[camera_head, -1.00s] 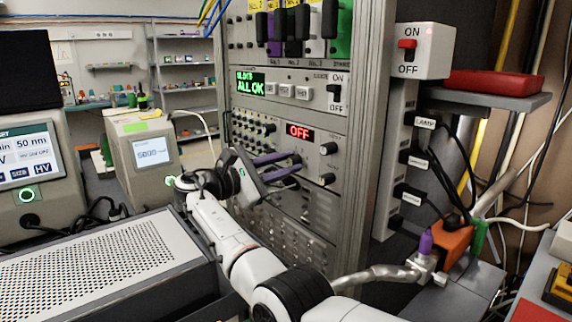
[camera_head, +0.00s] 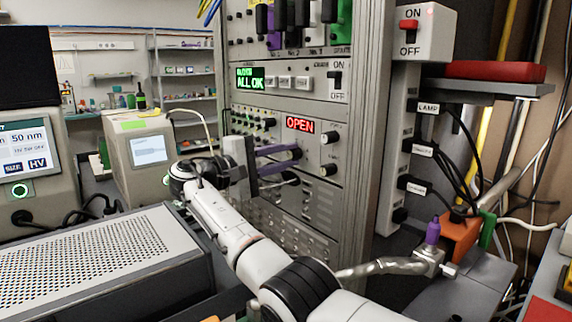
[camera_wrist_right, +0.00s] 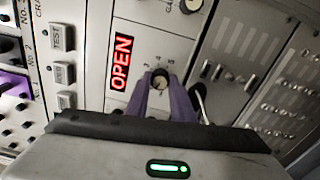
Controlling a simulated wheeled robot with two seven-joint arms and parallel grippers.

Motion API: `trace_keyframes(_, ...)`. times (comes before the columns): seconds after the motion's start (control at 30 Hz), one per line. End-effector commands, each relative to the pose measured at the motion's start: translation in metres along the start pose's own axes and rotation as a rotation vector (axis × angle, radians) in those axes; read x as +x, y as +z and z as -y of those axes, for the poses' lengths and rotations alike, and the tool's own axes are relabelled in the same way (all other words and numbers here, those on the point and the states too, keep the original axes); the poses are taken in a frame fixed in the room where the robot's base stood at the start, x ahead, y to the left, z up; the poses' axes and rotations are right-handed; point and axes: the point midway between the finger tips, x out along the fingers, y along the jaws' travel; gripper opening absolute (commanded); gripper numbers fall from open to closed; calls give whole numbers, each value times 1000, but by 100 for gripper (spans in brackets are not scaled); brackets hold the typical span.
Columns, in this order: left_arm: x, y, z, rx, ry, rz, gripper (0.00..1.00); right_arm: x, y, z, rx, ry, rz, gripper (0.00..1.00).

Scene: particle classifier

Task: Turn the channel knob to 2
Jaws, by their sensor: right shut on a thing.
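The channel knob (camera_wrist_right: 160,79) is a small round knob on the rack's front panel, with printed numbers around it in the right wrist view. My right gripper (camera_head: 294,153) is shut on it, with one purple finger on each side. These fingers also show around the knob in the wrist view. The red display (camera_head: 300,125) above the knob reads OPEN, and it also shows in the wrist view (camera_wrist_right: 121,62). The fingers hide part of the number ring, so I cannot tell which number the knob points at. My left gripper is not in view.
A thin lever (camera_wrist_right: 200,100) is close beside the right finger. A perforated grey box (camera_head: 90,262) stands at the front left.

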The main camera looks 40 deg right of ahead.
Motion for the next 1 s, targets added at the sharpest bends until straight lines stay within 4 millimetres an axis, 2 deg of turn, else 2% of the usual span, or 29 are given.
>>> trace_keyframes(0.3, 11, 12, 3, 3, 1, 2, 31, 0, 0, 3, 298, 1, 4, 0)
trace_keyframes(0.6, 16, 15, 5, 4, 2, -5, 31, -1, 0, 2, 562, 3, 7, 0)
trace_keyframes(1.0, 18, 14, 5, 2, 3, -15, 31, -1, 0, 1, 780, 5, 9, 0)
